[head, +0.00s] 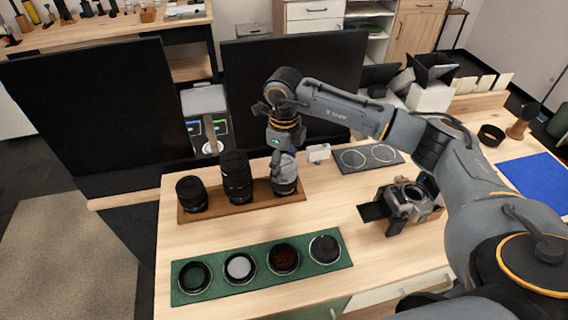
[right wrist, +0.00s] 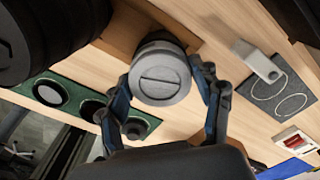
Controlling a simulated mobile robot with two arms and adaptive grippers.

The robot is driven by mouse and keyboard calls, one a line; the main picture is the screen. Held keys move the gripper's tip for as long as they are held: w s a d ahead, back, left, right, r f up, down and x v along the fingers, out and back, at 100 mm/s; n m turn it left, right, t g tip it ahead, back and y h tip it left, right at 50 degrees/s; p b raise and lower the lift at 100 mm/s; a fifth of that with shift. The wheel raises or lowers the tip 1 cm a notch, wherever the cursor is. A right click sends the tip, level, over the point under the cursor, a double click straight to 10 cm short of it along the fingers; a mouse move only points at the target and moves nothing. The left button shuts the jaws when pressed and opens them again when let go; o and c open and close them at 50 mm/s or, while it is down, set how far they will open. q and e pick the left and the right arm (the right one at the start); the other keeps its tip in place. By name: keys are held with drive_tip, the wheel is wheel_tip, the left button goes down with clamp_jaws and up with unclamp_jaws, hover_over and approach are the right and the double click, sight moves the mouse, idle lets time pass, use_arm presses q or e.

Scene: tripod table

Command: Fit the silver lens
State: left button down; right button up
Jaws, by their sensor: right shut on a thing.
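The silver lens (head: 286,187) is upright at the right end of the wooden lens stand (head: 215,212). My right gripper (head: 284,164) is shut on it from above. In the right wrist view the lens (right wrist: 160,90) shows its grey slotted cap between the two fingers (right wrist: 163,76). I cannot tell whether its base still touches the stand. The grey camera body (head: 412,198) sits on the table to the right, with its open round mount facing up and forward and its screen flap folded out left. My left gripper is out of view.
Two black lenses, a short one (head: 191,194) and a taller one (head: 236,178), stand on the stand beside the silver lens. A green mat (head: 212,284) with several round caps lies in front. A grey mat (head: 374,168) with two rings lies behind the camera. Dark monitors stand behind.

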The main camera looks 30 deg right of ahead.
drive_tip(key=shift+s+f+m, duration=0.1)
drive_tip(key=shift+f+m, duration=0.05)
drive_tip(key=shift+m, duration=0.6)
drive_tip(key=shift+s+f+m, duration=0.1)
drive_tip(key=shift+m, duration=0.65)
drive_tip(key=o, duration=0.8)
drive_tip(key=shift+m, duration=0.6)
drive_tip(key=o, duration=0.3)
drive_tip(key=shift+o, duration=1.1)
drive_tip(key=shift+w, duration=0.2)
drive_tip(key=shift+o, duration=0.8)
drive_tip(key=shift+r, duration=0.1)
drive_tip(key=shift+r, duration=0.1)
